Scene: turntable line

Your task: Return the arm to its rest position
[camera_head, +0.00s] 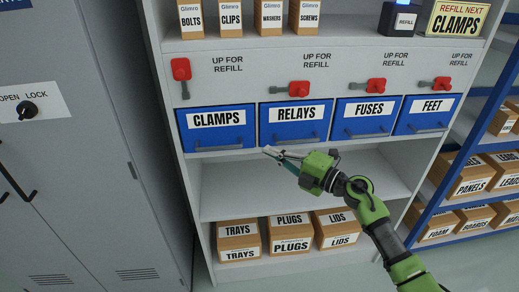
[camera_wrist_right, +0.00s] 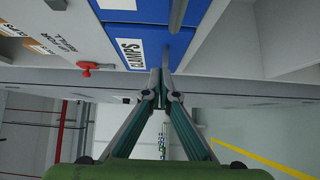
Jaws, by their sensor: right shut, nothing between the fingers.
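My right gripper (camera_head: 270,152) is shut and empty. In the head view its green arm comes in from the lower right and its fingertips are in front of the rack, just below the blue CLAMPS (camera_head: 217,126) and RELAYS (camera_head: 293,121) drawers. In the right wrist view the gripper fingertips (camera_wrist_right: 160,72) come together, with the blue CLAMPS drawer (camera_wrist_right: 151,42) beyond them. I cannot tell whether the tips touch the rack. My left gripper is not in view.
Blue FUSES (camera_head: 366,117) and FEET (camera_head: 427,113) drawers continue the row. Red levers sit above, the one over CLAMPS (camera_head: 181,75) upright and the others sideways. A bare shelf (camera_head: 240,183) lies below. Boxes stand underneath, including TRAYS (camera_head: 239,240). A grey cabinet (camera_head: 70,150) stands left.

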